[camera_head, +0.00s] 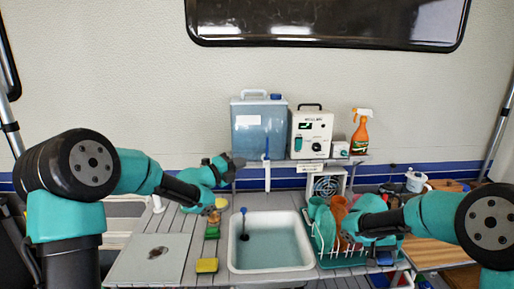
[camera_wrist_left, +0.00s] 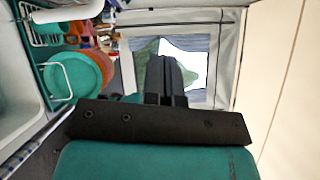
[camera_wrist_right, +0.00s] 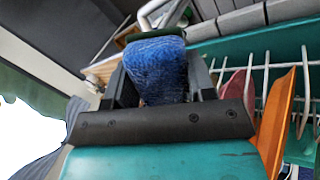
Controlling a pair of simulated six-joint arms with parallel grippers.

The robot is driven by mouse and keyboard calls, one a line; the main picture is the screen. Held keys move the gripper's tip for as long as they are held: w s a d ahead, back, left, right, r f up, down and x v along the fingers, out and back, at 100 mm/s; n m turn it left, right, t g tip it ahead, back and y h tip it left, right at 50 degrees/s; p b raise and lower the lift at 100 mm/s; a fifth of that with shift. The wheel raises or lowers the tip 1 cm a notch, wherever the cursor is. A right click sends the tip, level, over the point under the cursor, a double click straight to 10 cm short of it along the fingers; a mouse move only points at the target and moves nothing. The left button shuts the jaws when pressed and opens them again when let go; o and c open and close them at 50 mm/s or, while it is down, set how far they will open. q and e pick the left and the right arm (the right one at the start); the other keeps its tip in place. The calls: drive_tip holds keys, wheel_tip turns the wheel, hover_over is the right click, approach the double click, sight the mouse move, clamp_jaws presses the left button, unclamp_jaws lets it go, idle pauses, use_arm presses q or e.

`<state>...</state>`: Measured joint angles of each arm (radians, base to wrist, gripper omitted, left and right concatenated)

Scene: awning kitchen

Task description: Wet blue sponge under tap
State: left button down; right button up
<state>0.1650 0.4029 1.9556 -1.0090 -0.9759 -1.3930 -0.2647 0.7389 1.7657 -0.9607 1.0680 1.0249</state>
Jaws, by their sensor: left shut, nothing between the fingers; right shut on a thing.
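The blue sponge (camera_wrist_right: 157,68) is between the fingers of my right gripper (camera_wrist_right: 160,75) in the right wrist view. In the head view my right gripper is over the right side of the dish rack, and its fingers are mostly hidden by the wrist. A thin white upright tap pipe (camera_head: 267,178) with a blue part stands behind the white sink (camera_head: 236,262), apart from the sponge. My left gripper (camera_head: 236,161) is shut and empty in front of the blue water tank; its closed fingers show in the left wrist view (camera_wrist_left: 166,75).
The dish rack (camera_head: 340,262) with green and orange dishes stands right of the sink. Yellow and green sponges (camera_head: 207,265) lie left of it. The blue water tank (camera_head: 260,125), white device (camera_head: 311,134) and orange spray bottle (camera_head: 361,135) stand on the shelf behind.

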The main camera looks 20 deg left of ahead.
sight(267, 149)
use_arm(q)
drive_tip(key=shift+a+r, duration=0.1)
idle(0.3)
drive_tip(key=w+a+x, duration=0.1)
drive_tip(key=a+x, duration=0.1)
drive_tip(key=x, duration=1)
drive_tip(key=shift+w+r, duration=0.3)
drive_tip(key=shift+w, duration=0.35)
